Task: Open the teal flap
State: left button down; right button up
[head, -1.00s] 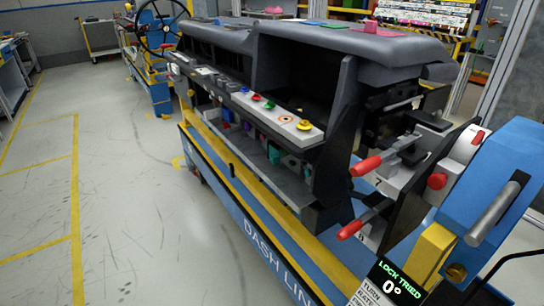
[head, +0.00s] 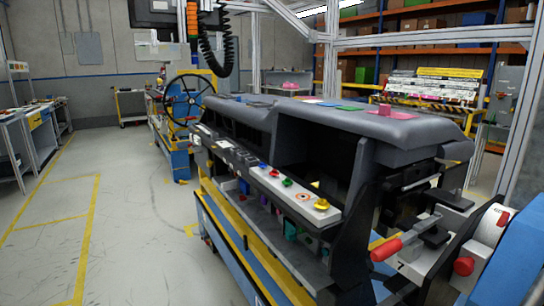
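The grey dashboard module (head: 365,128) lies on a blue and yellow stand, running from right foreground to left back. Small flat coloured patches lie on its top, among them a green one (head: 350,108) and a pink one (head: 384,113). A small teal item (head: 290,231) shows in the shelf opening below the button strip. I cannot tell whether any of these is the teal flap, or whether a flap is open or shut. Neither of my grippers is in view.
A button strip (head: 270,182) runs along the dashboard's near side. A fixture with a red handle (head: 385,250) juts out at the right end. A steering wheel (head: 183,97) stands at the far end. The grey floor (head: 130,235) at left is clear.

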aim_at(290, 230)
jog(key=k+j+u, duration=0.15)
jog(key=j+u, duration=0.25)
jog(key=k+j+u, duration=0.1)
jog(key=j+u, duration=0.3)
